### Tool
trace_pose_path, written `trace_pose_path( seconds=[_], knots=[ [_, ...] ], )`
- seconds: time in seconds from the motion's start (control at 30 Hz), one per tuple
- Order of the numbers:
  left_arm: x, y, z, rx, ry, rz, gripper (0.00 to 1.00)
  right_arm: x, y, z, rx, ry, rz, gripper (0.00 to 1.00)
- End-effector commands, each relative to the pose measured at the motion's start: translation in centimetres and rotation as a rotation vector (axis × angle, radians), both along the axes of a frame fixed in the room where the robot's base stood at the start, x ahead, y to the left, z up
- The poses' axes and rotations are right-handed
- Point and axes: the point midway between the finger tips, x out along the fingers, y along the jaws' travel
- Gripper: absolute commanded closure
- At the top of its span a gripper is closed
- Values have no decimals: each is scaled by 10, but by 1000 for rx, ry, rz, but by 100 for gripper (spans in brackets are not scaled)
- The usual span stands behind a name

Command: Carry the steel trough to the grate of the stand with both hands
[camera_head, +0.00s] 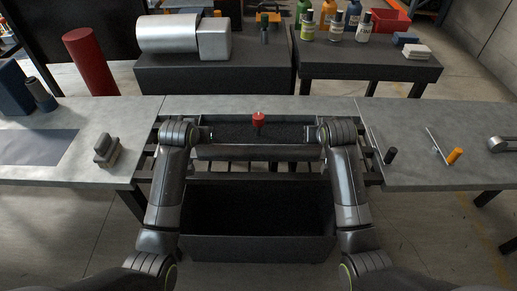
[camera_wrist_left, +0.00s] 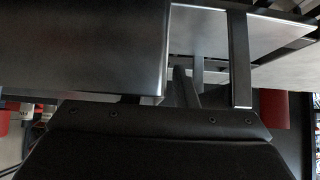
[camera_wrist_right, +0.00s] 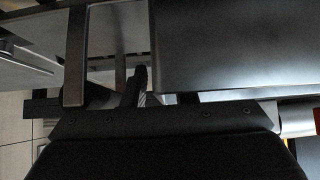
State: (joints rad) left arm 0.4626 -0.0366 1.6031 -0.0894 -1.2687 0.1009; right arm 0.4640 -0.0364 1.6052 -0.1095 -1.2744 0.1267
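The steel trough (camera_head: 258,152) lies level across the middle of the head view, with dark material inside. Its smooth wall fills much of the upper left wrist view (camera_wrist_left: 80,55) and right wrist view (camera_wrist_right: 235,50). My left gripper (camera_head: 208,134) is at its left end and my right gripper (camera_head: 311,133) at its right end. My wrists hide the grip, so I cannot tell whether the fingers are closed on it. The stand's grate (camera_head: 282,166) shows as dark bars under and in front of the trough. Any contact between them is hidden.
A red knob (camera_head: 258,119) stands at the trough's far side. A dark open bin (camera_head: 258,248) is below the grate. Grey worktops flank the stand; a block (camera_head: 106,150) is on the left one, an orange-handled tool (camera_head: 454,156) on the right. Bottles stand on the back table.

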Motion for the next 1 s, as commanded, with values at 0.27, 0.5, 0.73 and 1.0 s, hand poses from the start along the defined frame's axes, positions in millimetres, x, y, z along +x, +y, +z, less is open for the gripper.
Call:
trace_pose_path(
  seconds=[0.27,0.5,0.73,1.0],
  knots=[
    [-1,0,1,0,-1,0,75,0,0,0,0,0,0,75],
    [-16,0,17,-1,-4,-1,75,0,0,0,0,0,0,75],
    [-44,0,45,-2,-4,-1,75,0,0,0,0,0,0,75],
    [-73,1,73,-1,-2,0,75,0,0,0,0,0,0,75]
  ],
)
